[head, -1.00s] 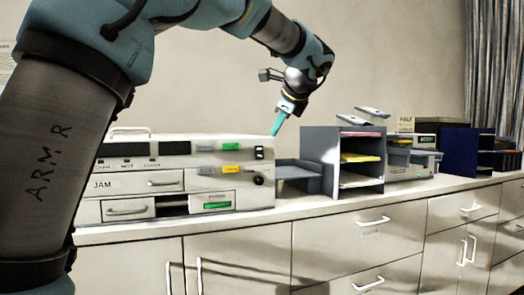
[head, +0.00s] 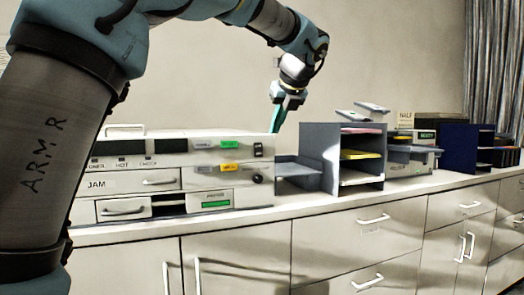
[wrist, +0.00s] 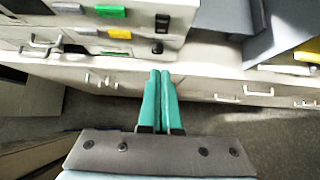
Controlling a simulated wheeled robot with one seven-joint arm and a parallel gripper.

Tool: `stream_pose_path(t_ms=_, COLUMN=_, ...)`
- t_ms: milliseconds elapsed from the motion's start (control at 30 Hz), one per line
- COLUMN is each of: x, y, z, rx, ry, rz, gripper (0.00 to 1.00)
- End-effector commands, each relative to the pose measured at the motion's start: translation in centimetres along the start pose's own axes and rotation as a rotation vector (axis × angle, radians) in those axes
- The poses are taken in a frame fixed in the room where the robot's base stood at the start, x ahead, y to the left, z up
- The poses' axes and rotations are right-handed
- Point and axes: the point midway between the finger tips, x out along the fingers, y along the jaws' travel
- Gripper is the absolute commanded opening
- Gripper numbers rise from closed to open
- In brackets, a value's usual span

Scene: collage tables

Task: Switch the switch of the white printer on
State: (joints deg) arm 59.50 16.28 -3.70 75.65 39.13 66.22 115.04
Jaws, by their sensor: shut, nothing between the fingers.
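The white printer (head: 130,178) stands on the counter at the left in the head view. Its front bears a small black switch (head: 258,150) near the upper right corner, with a round black knob (head: 257,179) below it. In the wrist view the switch (wrist: 162,23) shows at the top, on the printer's front (wrist: 140,48). My gripper (head: 275,131) has green fingers, held shut and empty, pointing down by the printer's right end. In the wrist view the fingertips (wrist: 160,72) are below the switch in the picture, apart from it. Whether the switch is on or off cannot be told.
A grey tray (head: 300,168) and a grey paper shelf (head: 318,150) stand right of the printer. A second machine (head: 412,160) and dark blue file holders (head: 460,150) are further right. The counter's front strip (head: 340,196) is clear, above drawers with handles.

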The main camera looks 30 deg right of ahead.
Motion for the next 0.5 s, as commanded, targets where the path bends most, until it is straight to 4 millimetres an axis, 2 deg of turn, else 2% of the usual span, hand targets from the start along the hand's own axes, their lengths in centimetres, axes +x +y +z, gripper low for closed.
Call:
stream_pose_path(t_ms=133, x=0.5, y=0.0, z=0.0, rx=-0.001, ry=0.000, rz=0.002, gripper=0.00)
stream_pose_path(t_ms=233, x=1.5, y=0.1, z=0.0, rx=-0.001, ry=0.001, rz=0.003, gripper=0.00)
stream_pose_path(t_ms=500, x=6.8, y=0.1, z=0.0, rx=0.000, ry=0.003, rz=0.005, gripper=0.00)
